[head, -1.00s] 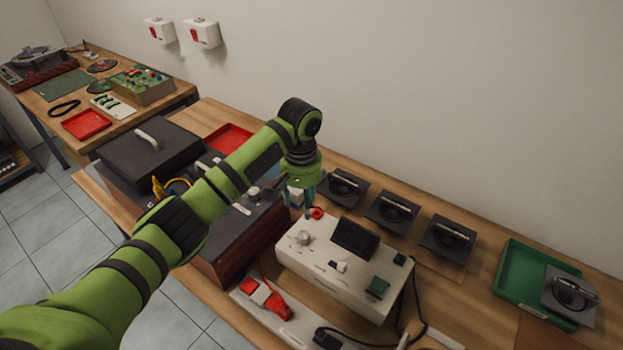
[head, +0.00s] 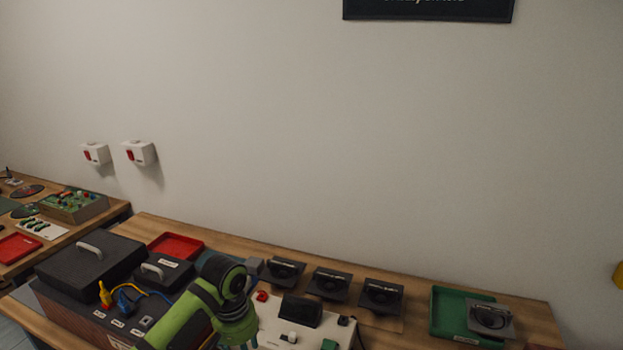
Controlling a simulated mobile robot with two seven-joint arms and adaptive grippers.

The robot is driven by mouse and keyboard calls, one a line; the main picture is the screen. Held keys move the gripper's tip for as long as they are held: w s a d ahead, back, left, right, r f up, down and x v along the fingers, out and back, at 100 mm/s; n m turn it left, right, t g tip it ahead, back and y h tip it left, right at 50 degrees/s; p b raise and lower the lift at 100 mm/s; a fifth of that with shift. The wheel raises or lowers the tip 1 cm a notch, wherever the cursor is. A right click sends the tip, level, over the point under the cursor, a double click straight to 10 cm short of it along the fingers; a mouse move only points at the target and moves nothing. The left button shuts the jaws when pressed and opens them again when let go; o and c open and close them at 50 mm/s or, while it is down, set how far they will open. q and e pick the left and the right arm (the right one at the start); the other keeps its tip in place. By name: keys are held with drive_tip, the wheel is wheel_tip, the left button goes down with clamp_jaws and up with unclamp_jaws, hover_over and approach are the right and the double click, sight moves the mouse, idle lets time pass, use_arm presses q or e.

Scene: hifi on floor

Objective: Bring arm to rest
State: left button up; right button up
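My green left arm comes in at the bottom edge, in front of the bench. Its elbow-like wrist joint is bent downward. Only the top of my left gripper (head: 240,345) shows at the bottom edge, beside the white instrument box (head: 275,325). Its fingertips are cut off, so I cannot see whether it is open or holds anything. My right gripper is not in view.
The wooden bench (head: 410,318) holds a dark cased unit (head: 85,325) with black lids, a red tray (head: 176,246), several black stands and a green tray (head: 446,302). Another bench stands at left. Two white wall boxes (head: 139,152) hang above. Space above the bench is clear.

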use_arm(q)
drive_tip(key=s+d+f+m+h, duration=0.2)
drive_tip(key=s+d+f, duration=0.2)
drive_tip(key=s+f, duration=0.5)
drive_tip(key=s+a+r+t+y, duration=0.15)
drive_tip(key=s+a, duration=0.25)
drive_tip(key=s, duration=0.5)
drive_tip(key=s+a+t+y, duration=0.1)
drive_tip(key=s+a+t, duration=0.1)
drive_tip(key=s+a, duration=0.5)
drive_tip(key=s+d+f+g, duration=0.1)
drive_tip(key=s+f, duration=0.1)
drive_tip(key=f, duration=1)
drive_tip(key=s+d+f+g, duration=0.1)
drive_tip(key=s+f, duration=0.1)
drive_tip(key=f, duration=1)
drive_tip(key=s+a+f+b, duration=0.1)
drive_tip(key=s+a+f, duration=0.2)
drive_tip(key=s+f, duration=1.2)
drive_tip(key=shift+s+g+b, duration=0.3)
drive_tip(key=shift+g+b, duration=0.05)
drive_tip(key=shift+g, duration=0.1)
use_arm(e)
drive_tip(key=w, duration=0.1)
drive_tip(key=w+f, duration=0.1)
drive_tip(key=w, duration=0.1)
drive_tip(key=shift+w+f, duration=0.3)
